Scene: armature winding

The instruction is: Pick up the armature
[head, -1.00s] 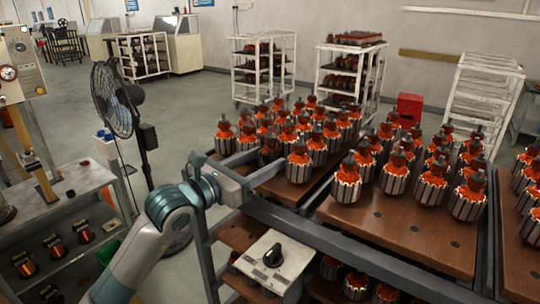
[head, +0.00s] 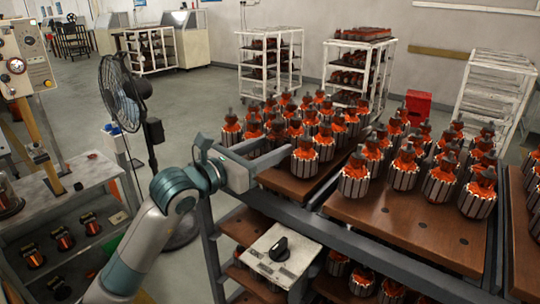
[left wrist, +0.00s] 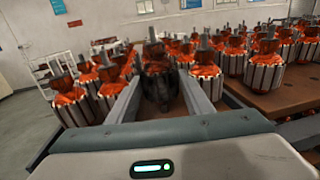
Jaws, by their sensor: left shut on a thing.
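Several armatures with orange windings and striped metal cores stand upright in rows on brown boards. My left gripper (head: 275,147) reaches in at the near left corner of the left board (head: 305,186). In the left wrist view, its two fingers (left wrist: 160,92) are shut on a dark, shaded armature (left wrist: 157,82), which stands upright between them. In the head view the fingers partly hide this armature, and I cannot tell whether its base touches the board. A neighbouring armature (head: 304,157) stands just right of the fingertips. My right gripper is not in view.
More armatures (head: 355,178) stand close together on the middle board (head: 400,228). A grey rack frame with a switch box (head: 280,255) is below my arm. A black fan (head: 122,97) stands at left, beside a shelf with spools (head: 62,240).

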